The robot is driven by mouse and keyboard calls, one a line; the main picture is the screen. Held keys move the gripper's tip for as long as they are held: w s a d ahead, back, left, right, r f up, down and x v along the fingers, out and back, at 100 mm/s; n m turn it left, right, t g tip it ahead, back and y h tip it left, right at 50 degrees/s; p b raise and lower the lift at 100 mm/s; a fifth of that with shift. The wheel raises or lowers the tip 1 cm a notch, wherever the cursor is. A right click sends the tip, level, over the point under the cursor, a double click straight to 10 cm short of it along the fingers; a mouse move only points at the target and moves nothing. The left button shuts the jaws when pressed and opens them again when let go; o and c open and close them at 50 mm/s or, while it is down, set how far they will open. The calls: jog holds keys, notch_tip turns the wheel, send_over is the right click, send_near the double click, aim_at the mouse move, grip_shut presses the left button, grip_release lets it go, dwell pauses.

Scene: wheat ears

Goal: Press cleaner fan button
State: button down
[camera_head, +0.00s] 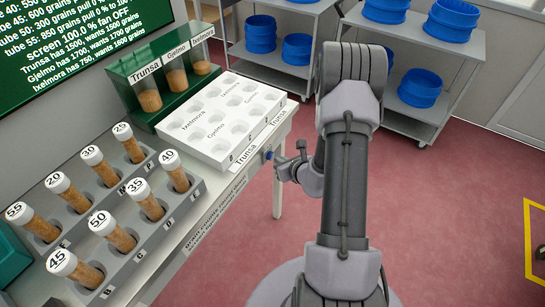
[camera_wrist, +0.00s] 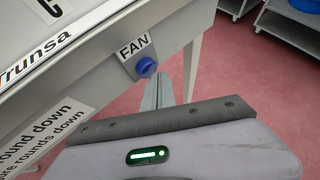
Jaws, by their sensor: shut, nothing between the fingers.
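The fan button is a blue round knob (camera_wrist: 146,67) on the front edge of the bench, under a white FAN label (camera_wrist: 134,47). It shows in the head view (camera_head: 267,155) at the right end of the bench front. My gripper (camera_head: 279,168) is shut and empty, beside the bench edge close to the button. In the wrist view its closed fingers (camera_wrist: 160,80) point up just right of the button. Whether the fingertips touch the button cannot be told. The green screen (camera_head: 75,35) reads "fan OFF".
The bench holds a grey rack (camera_head: 180,208) of numbered grain tubes, a white tray (camera_head: 262,122) with wells and a green box (camera_head: 128,95) with three named tubes. Carts (camera_head: 425,45) with blue bowls stand behind.

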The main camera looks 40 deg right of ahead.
jog(key=shift+w+a, duration=0.2)
jog(key=shift+w, duration=0.3)
dwell(0.8)
jog(key=shift+s+d, duration=0.1)
jog(key=shift+s, duration=0.05)
jog(key=shift+s+d, duration=0.3)
jog(key=shift+s, duration=0.45)
jog(key=s, duration=0.1)
jog(key=s+d, duration=0.1)
jog(key=s, duration=0.1)
jog(key=s+d, duration=0.1)
jog(key=shift+s+b, duration=0.3)
jog(key=shift+b, duration=0.1)
dwell(0.6)
